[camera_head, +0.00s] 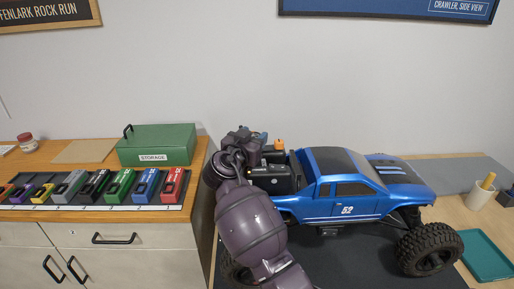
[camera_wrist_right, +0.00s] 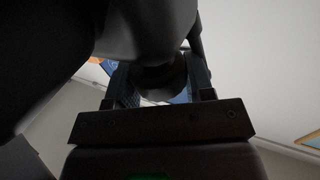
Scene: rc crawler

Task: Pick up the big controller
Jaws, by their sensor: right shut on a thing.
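My right gripper (camera_head: 258,139) is beside the rear of the blue truck, high over the bench's left part. It is shut on a dark thing, which I take to be the big controller. A black boxy part of the controller (camera_head: 272,178) shows below the gripper, partly behind my arm. In the right wrist view, a dark rounded part of the controller (camera_wrist_right: 160,78) is between the two fingers, and a large dark shape fills the upper left. My left gripper is not in view.
A blue crawler truck (camera_head: 345,205) stands on a dark mat (camera_head: 365,268) close to the arm. A green storage box (camera_head: 157,150) and a rack of coloured packs (camera_head: 118,185) are on the left cabinet. A teal tray (camera_head: 486,256) and a cup (camera_head: 480,197) are at right.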

